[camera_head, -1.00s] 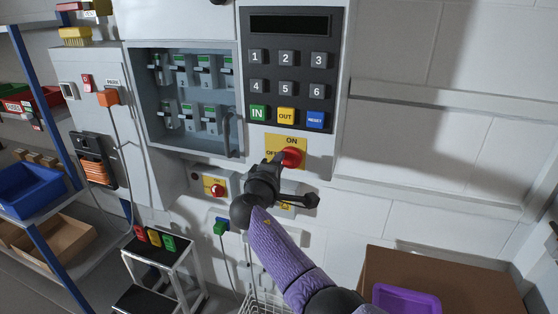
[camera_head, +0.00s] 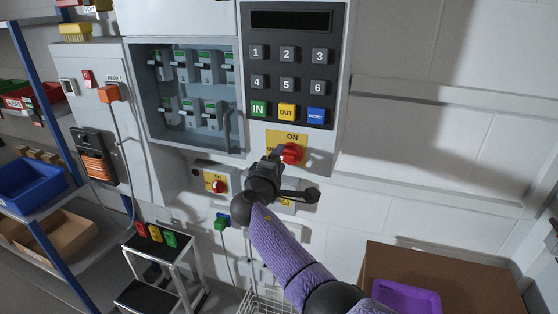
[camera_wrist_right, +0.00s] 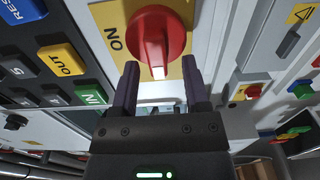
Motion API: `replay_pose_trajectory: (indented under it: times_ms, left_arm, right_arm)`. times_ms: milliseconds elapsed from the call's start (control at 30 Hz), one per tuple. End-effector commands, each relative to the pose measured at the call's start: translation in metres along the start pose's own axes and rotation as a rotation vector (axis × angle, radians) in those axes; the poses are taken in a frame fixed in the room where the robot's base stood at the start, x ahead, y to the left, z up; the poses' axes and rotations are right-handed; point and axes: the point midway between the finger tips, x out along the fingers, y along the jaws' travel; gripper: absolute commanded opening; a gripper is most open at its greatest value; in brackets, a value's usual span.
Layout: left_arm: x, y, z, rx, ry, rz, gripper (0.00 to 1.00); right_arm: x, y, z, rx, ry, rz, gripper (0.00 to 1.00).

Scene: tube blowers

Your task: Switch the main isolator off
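The main isolator is a red rotary knob (camera_head: 292,153) on a yellow plate (camera_head: 297,136) below the keypad, with ON at the top and OFF at the left, partly covered by my gripper. My right gripper (camera_head: 277,156) is at the knob's left side. In the right wrist view, its two dark fingers (camera_wrist_right: 160,80) are open, with the near end of the red handle (camera_wrist_right: 155,40) between their tips and gaps on both sides. The handle's pale-marked end points towards the gripper, away from the side with ON. My left gripper is out of view.
Another red knob (camera_head: 218,187) on a small box sits left of my right gripper. The keypad (camera_head: 287,75) is just above, and an open cabinet of small switches (camera_head: 190,135) is at the upper left. The wall to the right is clear.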

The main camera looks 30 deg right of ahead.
Motion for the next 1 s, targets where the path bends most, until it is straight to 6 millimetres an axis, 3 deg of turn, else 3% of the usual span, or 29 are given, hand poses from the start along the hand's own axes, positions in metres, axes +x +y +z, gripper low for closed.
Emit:
replay_pose_trajectory:
  times_ms: [233, 600, 733, 1000]
  left_arm:
    - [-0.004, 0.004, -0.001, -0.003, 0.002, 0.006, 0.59]
    - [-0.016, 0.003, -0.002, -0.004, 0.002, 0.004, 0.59]
    - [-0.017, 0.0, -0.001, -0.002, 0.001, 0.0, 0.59]
    - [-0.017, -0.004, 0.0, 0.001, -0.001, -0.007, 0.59]
  right_arm:
    - [-0.01, 0.002, 0.0, 0.001, 0.001, 0.001, 0.59]
    - [-0.09, 0.0, 0.0, 0.001, 0.001, 0.0, 0.59]
    - [-0.099, 0.0, 0.0, 0.001, 0.0, -0.001, 0.59]
    - [-0.1, 0.0, 0.0, 0.0, 0.0, 0.0, 0.59]
